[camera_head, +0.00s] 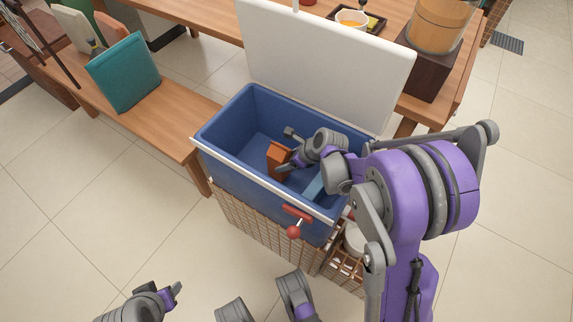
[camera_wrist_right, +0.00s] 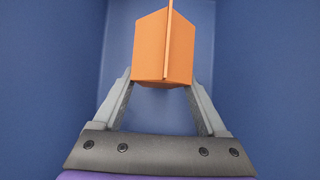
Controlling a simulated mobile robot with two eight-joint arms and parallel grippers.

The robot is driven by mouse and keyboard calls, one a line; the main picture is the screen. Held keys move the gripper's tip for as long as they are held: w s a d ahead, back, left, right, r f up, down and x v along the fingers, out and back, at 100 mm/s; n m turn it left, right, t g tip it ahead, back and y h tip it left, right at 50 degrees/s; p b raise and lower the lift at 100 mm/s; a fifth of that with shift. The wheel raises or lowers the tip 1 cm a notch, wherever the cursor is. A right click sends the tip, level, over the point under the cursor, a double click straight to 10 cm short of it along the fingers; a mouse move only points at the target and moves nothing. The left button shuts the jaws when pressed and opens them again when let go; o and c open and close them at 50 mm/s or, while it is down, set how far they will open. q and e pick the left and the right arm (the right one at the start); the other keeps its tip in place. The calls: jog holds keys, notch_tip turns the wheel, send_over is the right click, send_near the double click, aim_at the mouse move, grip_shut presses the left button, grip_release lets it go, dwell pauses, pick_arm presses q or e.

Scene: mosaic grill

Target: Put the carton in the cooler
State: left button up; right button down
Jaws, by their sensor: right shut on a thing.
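The orange carton (camera_head: 279,155) is inside the open blue cooler (camera_head: 228,165). My right gripper (camera_head: 284,168) reaches down into the cooler and is shut on the carton. In the right wrist view, the carton (camera_wrist_right: 164,50) sits between the two fingertips of my right gripper (camera_wrist_right: 164,85), with blue cooler walls around it. Whether the carton touches the cooler floor cannot be told. My left gripper (camera_head: 172,292) is at the bottom left of the head view, away from the cooler, and its fingers are too unclear to judge.
The cooler's white lid (camera_head: 320,55) stands open at the back. A wooden bench (camera_head: 165,120) with a teal cushion (camera_head: 122,75) is to the left. A wooden table with a bowl (camera_head: 352,19) is behind. Tiled floor is clear at the lower left.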

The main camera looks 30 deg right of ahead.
notch_tip(320, 180, down, 2)
jog(key=shift+f, duration=0.2)
grip_release()
jog(key=shift+r, duration=0.15)
jog(key=p+v, duration=0.3)
jog(key=v, duration=0.9)
